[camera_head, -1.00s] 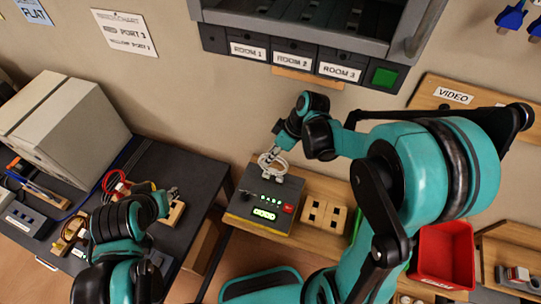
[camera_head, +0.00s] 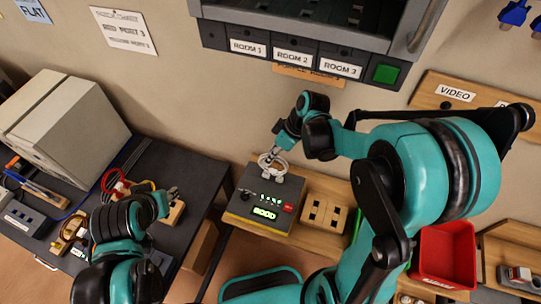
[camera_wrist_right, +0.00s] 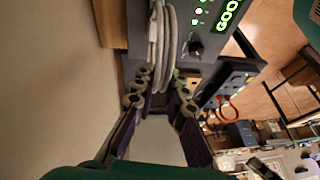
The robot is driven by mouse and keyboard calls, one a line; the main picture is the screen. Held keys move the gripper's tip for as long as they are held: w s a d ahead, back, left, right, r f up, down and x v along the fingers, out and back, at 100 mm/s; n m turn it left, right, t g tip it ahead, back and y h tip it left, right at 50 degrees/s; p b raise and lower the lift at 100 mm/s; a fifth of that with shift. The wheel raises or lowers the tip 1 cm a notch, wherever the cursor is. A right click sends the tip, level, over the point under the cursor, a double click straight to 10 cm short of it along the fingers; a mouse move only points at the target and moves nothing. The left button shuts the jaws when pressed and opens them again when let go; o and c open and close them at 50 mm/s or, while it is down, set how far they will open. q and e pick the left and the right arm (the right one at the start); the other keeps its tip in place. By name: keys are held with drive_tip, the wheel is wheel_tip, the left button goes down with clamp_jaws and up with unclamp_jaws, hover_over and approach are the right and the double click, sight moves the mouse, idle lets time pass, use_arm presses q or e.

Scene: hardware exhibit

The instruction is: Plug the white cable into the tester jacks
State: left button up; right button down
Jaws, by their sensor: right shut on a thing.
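The white cable (camera_head: 280,166) is a coiled loop at the back edge of the tester (camera_head: 245,207), a grey box with a black dial, a red button and lit green lights. My right gripper (camera_head: 270,157) is above the tester's back edge, at the cable. In the right wrist view the cable (camera_wrist_right: 171,35) runs from the tester (camera_wrist_right: 205,42) towards my right gripper (camera_wrist_right: 161,82), which is shut on it. The tester's display reads "GOO…" there. The jacks and plug ends are hidden, so I cannot tell how they sit. My left gripper (camera_head: 173,193) is over the dark table at left; its opening is unclear.
A wooden block with holes (camera_head: 324,214) stands right of the tester. A red bin (camera_head: 443,255) is further right. A beige monitor-like box (camera_head: 68,125) and red cables (camera_head: 116,184) are on the dark table (camera_head: 195,175). A labelled cabinet (camera_head: 300,50) hangs above.

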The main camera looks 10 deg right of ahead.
drive_tip(key=shift+f, duration=0.25)
idle(0.4)
drive_tip(key=c, duration=0.8)
unclamp_jaws()
drive_tip(key=shift+c, duration=0.2)
drive_tip(key=p+v, duration=0.5)
drive_tip(key=v, duration=0.2)
drive_tip(key=shift+r, duration=0.35)
drive_tip(key=shift+d, duration=0.1)
